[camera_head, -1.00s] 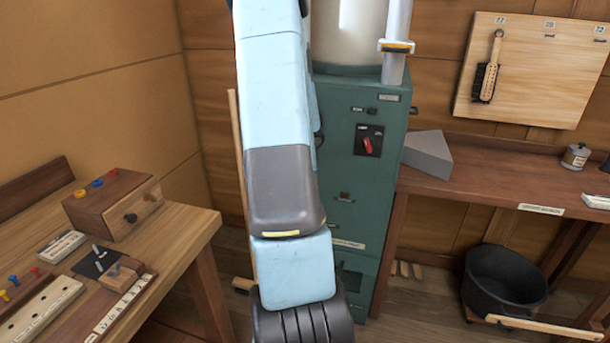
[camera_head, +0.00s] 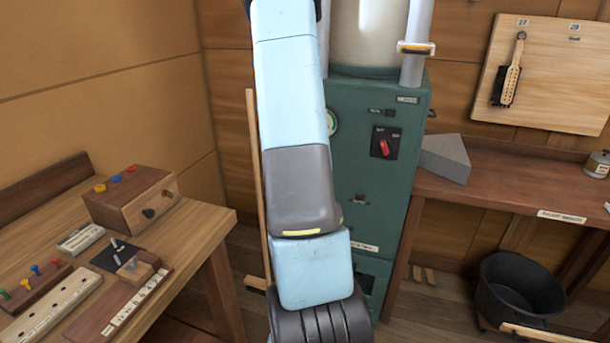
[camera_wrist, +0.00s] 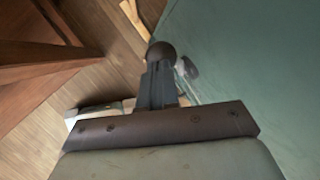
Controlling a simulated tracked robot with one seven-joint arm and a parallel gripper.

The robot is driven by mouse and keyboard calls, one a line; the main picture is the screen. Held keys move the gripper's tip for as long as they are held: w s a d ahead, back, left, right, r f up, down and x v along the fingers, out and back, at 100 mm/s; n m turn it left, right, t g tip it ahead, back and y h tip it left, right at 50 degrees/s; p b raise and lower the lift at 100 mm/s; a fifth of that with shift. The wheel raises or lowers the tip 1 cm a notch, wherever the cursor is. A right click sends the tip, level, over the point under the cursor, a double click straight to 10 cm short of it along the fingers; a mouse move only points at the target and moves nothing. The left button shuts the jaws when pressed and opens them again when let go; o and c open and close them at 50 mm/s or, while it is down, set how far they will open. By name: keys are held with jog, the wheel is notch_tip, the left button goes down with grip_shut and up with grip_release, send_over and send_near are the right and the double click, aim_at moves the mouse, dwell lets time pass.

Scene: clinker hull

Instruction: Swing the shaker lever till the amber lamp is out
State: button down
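The green cabinet (camera_head: 395,215) stands behind my arm in the head view. Its side fills the right of the wrist view (camera_wrist: 265,65). A dark round knob (camera_wrist: 162,54), which looks like the end of the shaker lever, sits at my fingertips beside that side. My gripper (camera_wrist: 158,80) has its fingers close together and looks shut on the lever at this knob. A small grey part (camera_wrist: 187,68) lies just right of the fingertips. My forearm hides my gripper and the lever in the head view. I cannot make out an amber lamp in either view.
A red rotary switch (camera_head: 384,146) and a partly hidden round dial (camera_head: 332,122) are on the cabinet. A wooden bench (camera_head: 205,225) stands left, another bench (camera_head: 490,185) right. A black tub (camera_head: 522,290) is on the floor at right. A wooden pole (camera_head: 256,180) stands left of my arm.

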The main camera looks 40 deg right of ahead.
jog(key=shift+w+a, duration=0.1)
jog(key=v, duration=1.3)
jog(key=shift+a, duration=0.4)
jog(key=shift+f, duration=0.15)
